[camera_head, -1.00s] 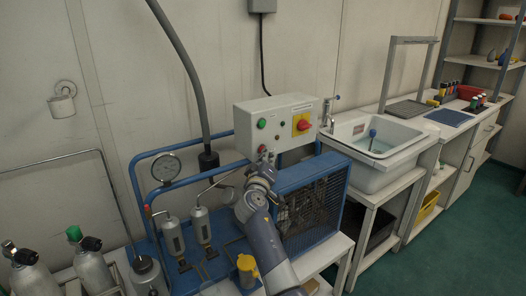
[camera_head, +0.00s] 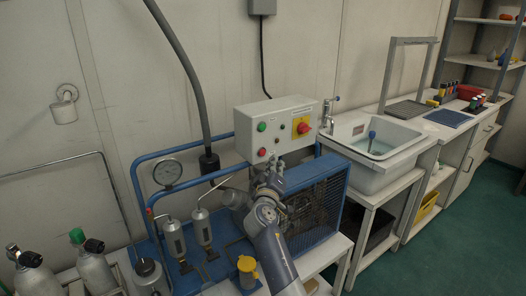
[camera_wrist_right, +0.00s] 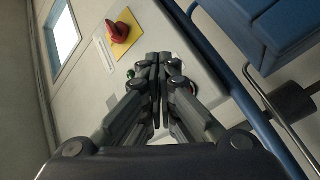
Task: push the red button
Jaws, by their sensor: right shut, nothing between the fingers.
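The red button (camera_head: 262,152) is on the front of the pale control box (camera_head: 245,124), below a green button (camera_head: 262,127). My right gripper (camera_head: 276,163) is shut and empty, just below and right of the red button in the head view. In the right wrist view, the closed fingertips (camera_wrist_right: 158,58) point at the box front. I cannot tell whether the fingers touch the box. My left gripper is not in view.
A red rotary knob (camera_head: 304,128) on a yellow plate sits at the right of the box; it also shows in the wrist view (camera_wrist_right: 118,32). Below is a blue compressor cage (camera_head: 318,205). Blue pipes and a gauge (camera_head: 167,172) stand to the left.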

